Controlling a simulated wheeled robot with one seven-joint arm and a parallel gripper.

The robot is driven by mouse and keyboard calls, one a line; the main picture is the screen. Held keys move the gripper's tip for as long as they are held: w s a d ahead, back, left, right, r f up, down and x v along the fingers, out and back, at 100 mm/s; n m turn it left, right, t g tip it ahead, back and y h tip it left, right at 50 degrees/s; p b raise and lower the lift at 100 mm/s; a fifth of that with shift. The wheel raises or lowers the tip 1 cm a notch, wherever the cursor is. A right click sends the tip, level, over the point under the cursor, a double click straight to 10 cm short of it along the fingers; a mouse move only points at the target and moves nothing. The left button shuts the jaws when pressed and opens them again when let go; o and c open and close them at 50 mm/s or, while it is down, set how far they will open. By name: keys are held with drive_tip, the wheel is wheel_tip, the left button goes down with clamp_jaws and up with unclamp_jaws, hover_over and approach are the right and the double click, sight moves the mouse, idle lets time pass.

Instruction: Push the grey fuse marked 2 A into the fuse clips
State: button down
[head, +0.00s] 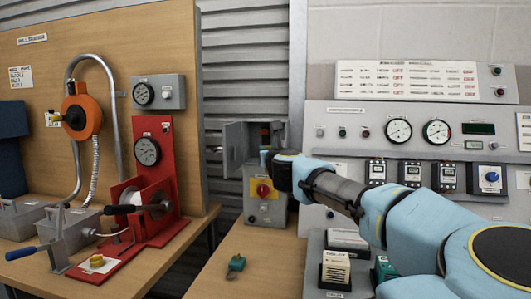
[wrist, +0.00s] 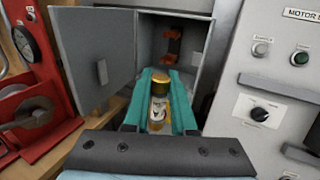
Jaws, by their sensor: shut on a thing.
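My gripper (wrist: 168,80) has teal fingers and is shut on a fuse (wrist: 158,106) with a gold end cap and a pale label; the marking is too small to read. The fuse stands lengthwise between the fingers, its cap toward the box. The open grey fuse box (wrist: 150,38) is ahead, with orange-brown fuse clips (wrist: 173,45) on its back wall. The fuse is apart from the clips, at the box's opening. In the head view my gripper (head: 264,158) is at the box (head: 238,145), and my arm hides part of it; the fuse cannot be made out there.
The box door (wrist: 93,62) stands open at the left. Below the box is a red and yellow switch (head: 263,190). A control panel (head: 410,150) stands close at the right. A red winding stand (head: 150,185) is at the left. A small green object (head: 235,264) lies on the bench.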

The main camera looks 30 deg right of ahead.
drive_tip(key=w+d+r+n+t+y+p, duration=0.1)
drive_tip(key=w+d+r+n+y+p, duration=0.1)
drive_tip(key=w+y, duration=0.5)
drive_tip(key=shift+w+d+n+p, duration=0.65)
drive_tip(key=shift+w+n, duration=0.65)
drive_tip(key=shift+w, duration=0.85)
drive_tip(key=shift+a, duration=0.15)
drive_tip(key=shift+w+p, duration=0.1)
drive_tip(key=shift+p, duration=0.2)
drive_tip(key=shift+w+d+p, duration=1.25)
drive_tip(key=shift+w+d, duration=0.7)
drive_tip(key=shift+w, duration=0.05)
